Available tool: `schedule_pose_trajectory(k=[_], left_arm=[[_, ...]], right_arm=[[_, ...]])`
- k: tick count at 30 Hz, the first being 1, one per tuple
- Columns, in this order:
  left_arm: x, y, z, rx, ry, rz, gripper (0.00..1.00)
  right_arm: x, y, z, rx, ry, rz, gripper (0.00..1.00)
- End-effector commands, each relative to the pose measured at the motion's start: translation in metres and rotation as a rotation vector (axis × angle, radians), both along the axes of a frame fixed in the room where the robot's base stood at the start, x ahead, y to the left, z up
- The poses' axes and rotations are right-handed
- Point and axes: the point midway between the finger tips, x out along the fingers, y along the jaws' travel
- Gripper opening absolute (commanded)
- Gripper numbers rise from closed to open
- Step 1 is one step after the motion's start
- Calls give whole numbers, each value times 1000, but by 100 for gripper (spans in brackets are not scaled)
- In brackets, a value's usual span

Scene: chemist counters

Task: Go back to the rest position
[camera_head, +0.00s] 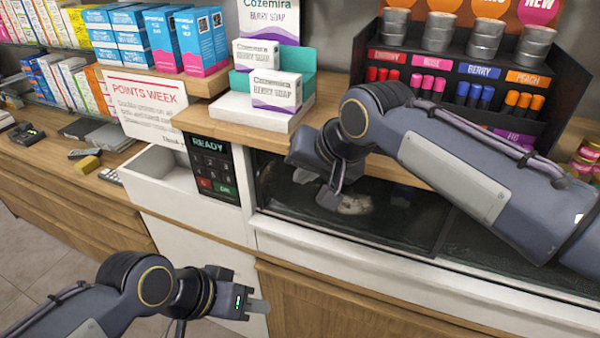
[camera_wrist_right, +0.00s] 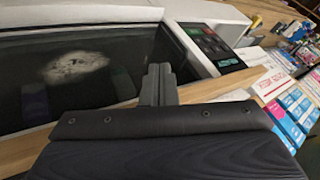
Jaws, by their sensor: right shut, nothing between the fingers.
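My right gripper (camera_head: 332,194) hangs in front of the dark glass case in the counter front, below the soap display. Its arm comes in from the right. In the right wrist view its fingers (camera_wrist_right: 159,84) are together with nothing between them. My left gripper (camera_head: 258,305) is low in the head view, in front of the white and wood counter front. Its fingers point right and hold nothing that I can see; their gap is hidden from this angle.
A wooden shelf with soap boxes (camera_head: 276,90) and a lipstick rack (camera_head: 475,75) stands close behind my right arm. A card terminal (camera_head: 212,168) and a "Points Week" sign (camera_head: 146,106) are left of my right gripper. Floor (camera_head: 35,260) shows at lower left.

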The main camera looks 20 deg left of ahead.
Motion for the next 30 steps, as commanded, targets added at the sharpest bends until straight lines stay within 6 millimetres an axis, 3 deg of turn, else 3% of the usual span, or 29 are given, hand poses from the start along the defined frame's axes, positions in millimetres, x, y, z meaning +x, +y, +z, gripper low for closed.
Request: schedule_pose_trajectory(k=[5,8,11,16,21,24,27,30], left_arm=[[0,0,0,0,0,0,36],[0,0,-2,0,0,0,36],[0,0,-7,0,0,0,36],[0,0,-18,0,0,0,36],[0,0,-30,0,0,0,36],[0,0,-36,0,0,0,36],[0,0,-40,0,0,0,36],[0,0,-43,0,0,0,36]], right_arm=[[0,-4,3,0,0,-2,0],[3,-24,3,-3,-7,-18,0],[7,-73,-1,-16,-18,-54,0],[-6,-196,-27,-49,-29,-156,0],[-58,-305,-76,-70,-19,-276,0],[-100,-348,-112,-73,-7,-344,0],[-138,-371,-145,-68,1,-400,0],[-165,-380,-170,-62,7,-439,0]])
